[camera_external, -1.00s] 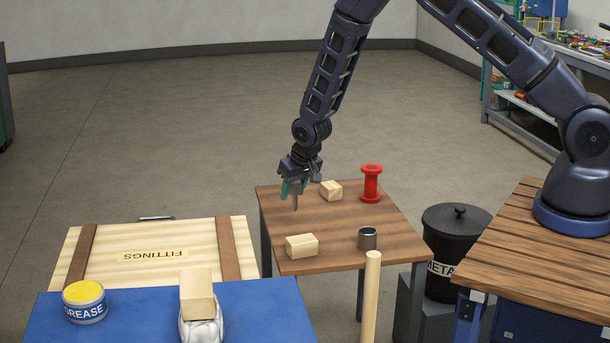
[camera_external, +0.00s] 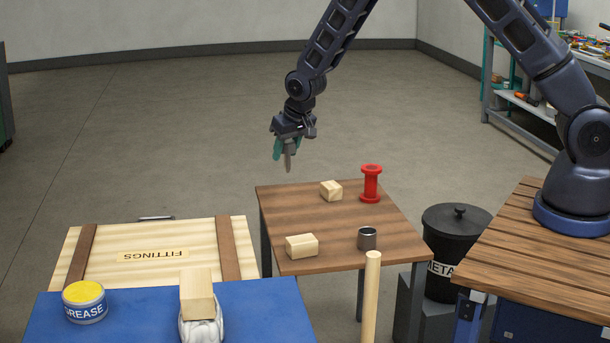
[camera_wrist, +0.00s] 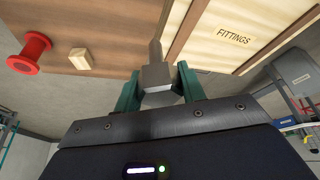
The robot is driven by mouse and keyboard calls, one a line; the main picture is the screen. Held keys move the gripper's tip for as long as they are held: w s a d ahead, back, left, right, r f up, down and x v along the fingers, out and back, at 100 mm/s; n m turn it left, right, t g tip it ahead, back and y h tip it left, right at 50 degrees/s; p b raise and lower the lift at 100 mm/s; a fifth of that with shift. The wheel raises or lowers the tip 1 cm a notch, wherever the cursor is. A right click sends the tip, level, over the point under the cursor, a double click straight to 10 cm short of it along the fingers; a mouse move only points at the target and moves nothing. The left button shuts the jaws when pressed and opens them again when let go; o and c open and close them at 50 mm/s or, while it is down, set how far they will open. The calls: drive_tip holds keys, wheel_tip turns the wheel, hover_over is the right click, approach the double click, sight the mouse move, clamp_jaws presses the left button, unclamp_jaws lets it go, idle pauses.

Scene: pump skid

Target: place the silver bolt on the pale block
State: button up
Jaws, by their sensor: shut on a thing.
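My gripper (camera_external: 287,150) is shut on the silver bolt (camera_wrist: 157,73), a grey piece with a wide head between the green fingers and a narrow shank pointing away. In the external view, the bolt (camera_external: 288,162) hangs below the fingers, above and beyond the back left corner of the small brown table. One pale block (camera_external: 301,246) lies at the table's front left, and another (camera_external: 331,190) near its back edge. A third pale block (camera_external: 197,293) sits on a white rounded object on the blue surface. I cannot tell which is meant. One block (camera_wrist: 80,60) shows beside the red spool in the wrist view.
The small brown table (camera_external: 345,220) also holds a red spool (camera_external: 371,184) and a grey metal cylinder (camera_external: 367,239). An upright wooden rod (camera_external: 371,300) stands at its front. A fittings crate (camera_external: 152,237) and a grease tin (camera_external: 85,303) are at left, a black bin (camera_external: 455,255) at right.

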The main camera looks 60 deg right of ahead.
drive_tip(key=a+r+n+y, duration=0.1)
drive_tip(key=a+r, duration=0.2)
drive_tip(key=a, duration=0.6)
drive_tip(key=a+r+n, duration=0.2)
drive_tip(key=a+r, duration=0.1)
drive_tip(key=a, duration=0.6)
drive_tip(key=s+a+r+n+y, duration=0.15)
drive_tip(key=s+a+r, duration=0.4)
drive_tip(key=a, duration=0.65)
drive_tip(key=s+a+r+n, duration=0.35)
drive_tip(key=s+a, duration=0.35)
drive_tip(key=a, duration=0.6)
drive_tip(key=s+a+r+n+y, duration=0.1)
drive_tip(key=s+a+r+n, duration=0.1)
drive_tip(key=s+a+r, duration=0.75)
hover_over(192, 282)
drive_tip(key=shift+g, duration=0.3)
wheel_tip(192, 282, down, 23)
drive_tip(key=shift+f, duration=0.2)
drive_tip(key=shift+f, duration=0.1)
drive_tip(key=o, duration=1)
drive_tip(key=shift+o, duration=0.2)
drive_tip(key=v, duration=1.2)
drive_tip(key=shift+s, duration=0.15)
